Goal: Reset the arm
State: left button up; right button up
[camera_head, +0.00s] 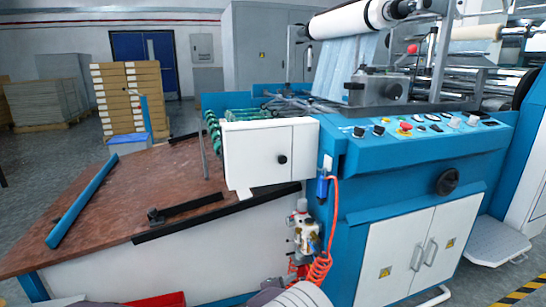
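At the bottom edge, in the middle, a rounded grey and white part shows that looks like my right arm or gripper (292,297). No fingertips can be made out on it, and I see nothing held. It is low in front of the blue laminating machine (345,230). My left gripper is not in view. A white film roll (345,20) is mounted at the top of the machine, with a pale bluish sheet hanging below it. Another pale roll (475,33) shows at the upper right.
A brown worktable (110,205) with a blue bar (82,200) fills the left. An orange coiled hose (322,265) hangs on the machine front. Stacked boxes (127,100) and a blue door (143,48) stand behind. A grey step (497,240) is at the right.

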jog(key=s+d+m+g+p, duration=0.2)
jog(key=s+d+m+g, duration=0.65)
jog(key=s+d, duration=0.6)
jog(key=s+a+r+m+g+y+p, duration=0.1)
jog(key=s+r+m+y, duration=0.1)
jog(key=s+m+y, duration=0.35)
jog(key=s+a+r+m+g+y+p, duration=0.1)
jog(key=s+a+r+m+y+p, duration=0.15)
jog(key=s, duration=0.55)
notch_tip(320, 180, up, 38)
jog(key=m+p, duration=0.1)
jog(key=p, duration=3.5)
jog(key=shift+d+f+p, duration=0.2)
jog(key=shift+d+p, duration=0.1)
jog(key=shift+p, duration=0.05)
jog(key=shift+s+m, duration=0.1)
jog(key=shift+m, duration=0.15)
